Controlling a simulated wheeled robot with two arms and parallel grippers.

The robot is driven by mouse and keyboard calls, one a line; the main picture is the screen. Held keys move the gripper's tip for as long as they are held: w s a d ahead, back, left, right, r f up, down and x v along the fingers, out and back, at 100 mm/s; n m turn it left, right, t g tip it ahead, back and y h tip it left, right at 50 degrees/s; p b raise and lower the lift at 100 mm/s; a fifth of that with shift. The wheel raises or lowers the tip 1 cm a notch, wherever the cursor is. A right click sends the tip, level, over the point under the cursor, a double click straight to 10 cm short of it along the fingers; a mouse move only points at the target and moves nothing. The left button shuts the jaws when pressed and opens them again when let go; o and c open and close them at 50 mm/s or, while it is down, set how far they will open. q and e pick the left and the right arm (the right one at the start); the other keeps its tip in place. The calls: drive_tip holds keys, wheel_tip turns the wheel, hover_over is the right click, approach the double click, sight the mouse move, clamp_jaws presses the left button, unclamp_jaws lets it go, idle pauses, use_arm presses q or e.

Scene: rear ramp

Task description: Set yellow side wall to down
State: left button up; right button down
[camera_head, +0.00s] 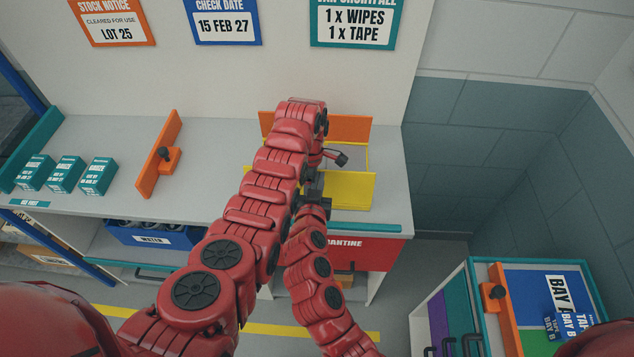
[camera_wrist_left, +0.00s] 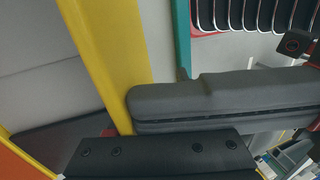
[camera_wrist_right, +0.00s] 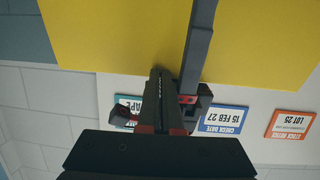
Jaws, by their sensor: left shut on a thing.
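The yellow side wall (camera_head: 352,190) is at the front of the bay on the right part of the counter, facing an orange wall at the back. It seems to stand up; its exact tilt is unclear. My left gripper (camera_head: 312,182) is at its left end, shut on the wall; the left wrist view shows the yellow wall (camera_wrist_left: 108,50) running in between the dark fingers (camera_wrist_left: 165,130). My right gripper (camera_head: 318,203) is just below, partly hidden by the arms. Its fingers (camera_wrist_right: 159,85) look closed together by the yellow face (camera_wrist_right: 200,35); contact is unclear.
An orange wall (camera_head: 348,127) backs the bay. An orange divider (camera_head: 162,155) and several teal boxes (camera_head: 65,174) are to the left. A teal strip (camera_head: 365,227) and a red drawer (camera_head: 365,248) are at the front. A cart (camera_head: 490,265) stands lower right.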

use_arm(q)
drive_tip(key=shift+w+f, duration=0.15)
use_arm(e)
drive_tip(key=shift+w+r, duration=0.15)
drive_tip(key=shift+r, duration=0.25)
